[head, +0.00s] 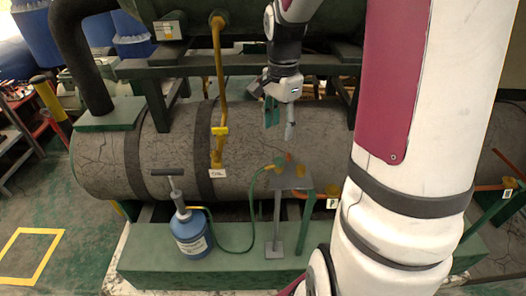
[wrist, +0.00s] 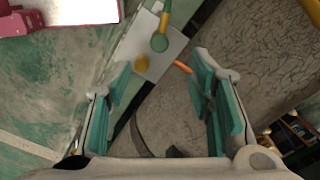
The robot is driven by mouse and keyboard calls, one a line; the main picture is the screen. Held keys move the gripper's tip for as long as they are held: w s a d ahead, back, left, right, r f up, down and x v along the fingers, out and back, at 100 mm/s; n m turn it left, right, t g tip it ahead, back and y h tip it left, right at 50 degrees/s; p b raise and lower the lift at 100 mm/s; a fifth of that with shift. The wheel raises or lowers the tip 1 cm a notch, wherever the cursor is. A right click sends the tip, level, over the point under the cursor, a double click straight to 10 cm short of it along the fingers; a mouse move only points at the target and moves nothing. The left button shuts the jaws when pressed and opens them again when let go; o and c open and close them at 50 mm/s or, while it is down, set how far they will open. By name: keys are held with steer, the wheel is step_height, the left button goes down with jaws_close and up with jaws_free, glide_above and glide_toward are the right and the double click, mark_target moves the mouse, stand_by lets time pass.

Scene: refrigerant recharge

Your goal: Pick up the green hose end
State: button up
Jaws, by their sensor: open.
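The green hose end (wrist: 159,43) lies on a small grey stand plate (wrist: 176,48), near the top of the wrist view, with a yellow sleeve (wrist: 164,21) behind it. In the head view the green hose (head: 251,224) runs from a blue hand pump (head: 191,233) up to the stand (head: 292,182). My gripper (head: 279,128) hangs above the stand, fingers pointing down. In the wrist view my gripper (wrist: 162,64) is open and empty. The hose end shows beyond and between its fingertips, apart from them.
An orange hose end (wrist: 182,67) and a yellow knob (wrist: 140,62) are close to the green end on the plate. A large grey tank (head: 285,135) stands behind the stand. A yellow pipe (head: 219,85) rises to the left of my gripper.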

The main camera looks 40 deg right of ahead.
glide_above(279, 159)
steer(key=f, duration=0.7)
steer(key=shift+a+f, duration=0.2)
steer(key=shift+a, duration=0.05)
steer(key=shift+d+f, duration=0.2)
steer(key=shift+f, duration=2.45)
steer(key=shift+c, duration=0.3)
jaws_close()
